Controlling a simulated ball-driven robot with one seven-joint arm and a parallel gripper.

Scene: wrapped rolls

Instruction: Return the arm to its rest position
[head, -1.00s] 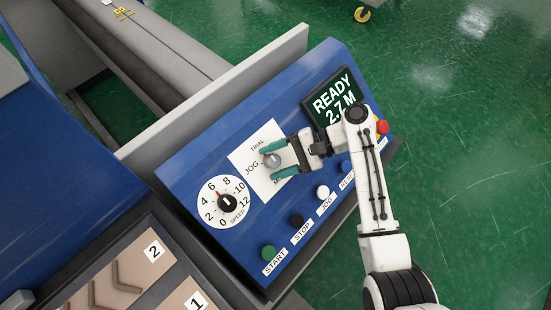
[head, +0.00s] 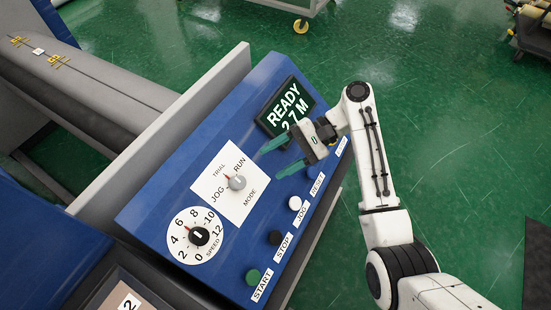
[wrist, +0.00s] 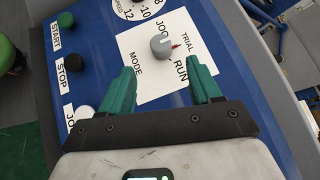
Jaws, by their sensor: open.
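My gripper (head: 268,163) is open and empty, with green fingers, above the sloping blue control panel (head: 165,205). Its fingertips point toward the grey mode knob (head: 238,183) but are apart from it, to its upper right in the head view. In the wrist view the knob (wrist: 161,46) shows beyond the gap between the fingers (wrist: 161,68). The knob's red mark points toward TRIAL on its white plate. My white arm reaches in from the lower right, bent at the elbow. Part of the panel's right end is hidden behind my arm.
The panel carries a display (head: 287,105) reading READY 2.7 M, a speed dial (head: 198,237), and green START (head: 253,276), black STOP (head: 274,238) and white JOG (head: 295,203) buttons. Green floor to the right is open. A wheeled cart (head: 280,12) stands at the back.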

